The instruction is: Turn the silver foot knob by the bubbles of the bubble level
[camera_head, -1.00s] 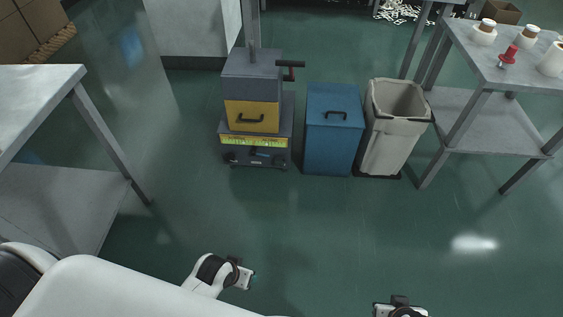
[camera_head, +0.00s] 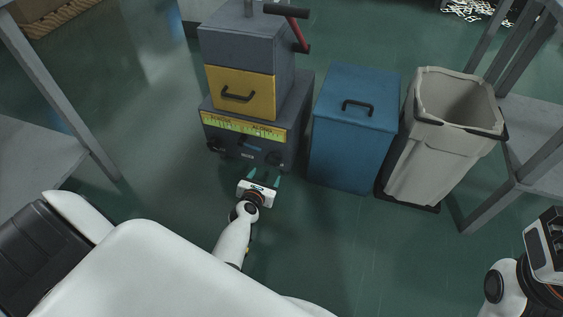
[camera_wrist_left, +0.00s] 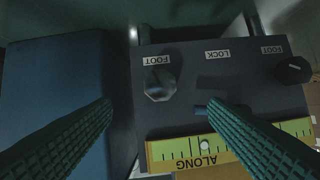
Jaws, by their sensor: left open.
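The machine's grey base (camera_head: 240,160) carries a yellow-green bubble level strip (camera_head: 245,127) marked ACROSS and ALONG. In the left wrist view, upside down, the silver foot knob (camera_wrist_left: 160,85) sits under a FOOT label, above the ALONG part of the level (camera_wrist_left: 185,158), which shows a pale round bubble. The ACROSS bubble cannot be made out. My left gripper (camera_head: 265,177) is open in front of the base's right part. In its wrist view (camera_wrist_left: 158,106) the silver knob appears between the fingertips, not gripped.
A dark foot knob (camera_wrist_left: 293,69) and a blue LOCK lever (camera_wrist_left: 201,110) share the panel. A yellow drawer (camera_head: 240,92) is above the level. A blue cabinet (camera_head: 352,135) stands close right, then a beige bin (camera_head: 435,140). Floor in front is clear.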

